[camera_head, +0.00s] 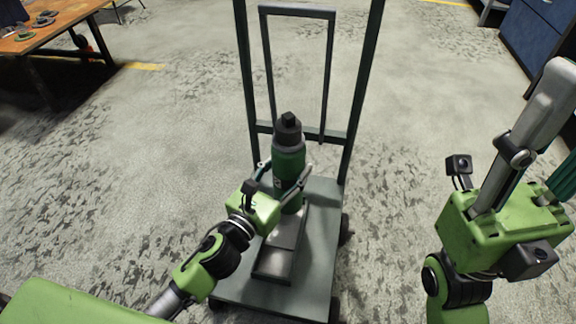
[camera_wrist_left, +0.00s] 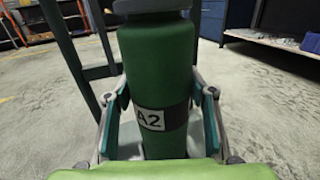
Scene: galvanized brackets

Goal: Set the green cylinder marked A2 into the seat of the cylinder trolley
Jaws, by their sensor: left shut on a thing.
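The green cylinder (camera_head: 288,162), with a dark cap, stands upright over the deck of the cylinder trolley (camera_head: 322,240). In the left wrist view the cylinder (camera_wrist_left: 158,70) shows a dark band and a white A2 label. My left gripper (camera_head: 287,170) is shut on it, one finger on each side.
The trolley's tall handle frame (camera_head: 355,105) rises right behind the cylinder. A wooden table (camera_head: 45,35) with small parts stands at the upper left. Blue cabinets (camera_head: 540,40) stand at the upper right. The concrete floor on both sides of the trolley is clear.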

